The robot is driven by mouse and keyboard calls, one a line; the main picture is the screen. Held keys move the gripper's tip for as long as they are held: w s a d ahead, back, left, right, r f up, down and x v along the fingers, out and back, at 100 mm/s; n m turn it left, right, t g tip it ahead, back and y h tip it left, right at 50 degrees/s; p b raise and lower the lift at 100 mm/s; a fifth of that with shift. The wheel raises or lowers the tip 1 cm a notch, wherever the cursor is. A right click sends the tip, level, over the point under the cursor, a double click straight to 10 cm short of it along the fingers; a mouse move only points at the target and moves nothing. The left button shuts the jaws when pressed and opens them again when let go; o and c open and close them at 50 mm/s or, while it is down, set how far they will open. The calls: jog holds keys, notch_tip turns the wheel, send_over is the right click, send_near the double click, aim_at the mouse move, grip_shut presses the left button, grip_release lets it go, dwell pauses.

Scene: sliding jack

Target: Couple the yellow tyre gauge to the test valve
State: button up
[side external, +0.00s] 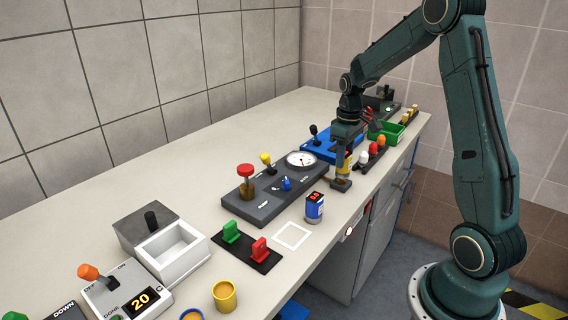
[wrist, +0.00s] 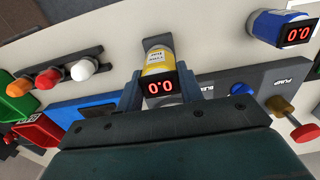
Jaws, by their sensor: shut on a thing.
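The yellow tyre gauge (side external: 342,168) is upright at the front of the bench, at or just above a small dark grey block (side external: 341,184). My gripper (side external: 344,158) is shut on it from above. In the wrist view the yellow gauge (wrist: 157,63) sits between my fingers (wrist: 160,88), and its red display reads 0.0. The grey block (wrist: 157,42) shows just beyond it. I cannot tell whether the gauge touches the block. A blue gauge (side external: 314,207) stands apart, nearer the camera; it also reads 0.0 in the wrist view (wrist: 281,27). I cannot identify the test valve for certain.
The dark pump panel (side external: 262,204), with a red knob (side external: 246,171) and round dial (side external: 300,159), lies left of my gripper. A rack holding white, orange and red knobs (side external: 372,151) is close on the right. A white square outline (side external: 292,236) on the bench is empty.

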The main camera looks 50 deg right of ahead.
jog(key=shift+f, duration=0.9)
jog(key=o, duration=1.1)
notch_tip(320, 180, up, 14)
jog(key=shift+f, duration=0.1)
dwell(0.5)
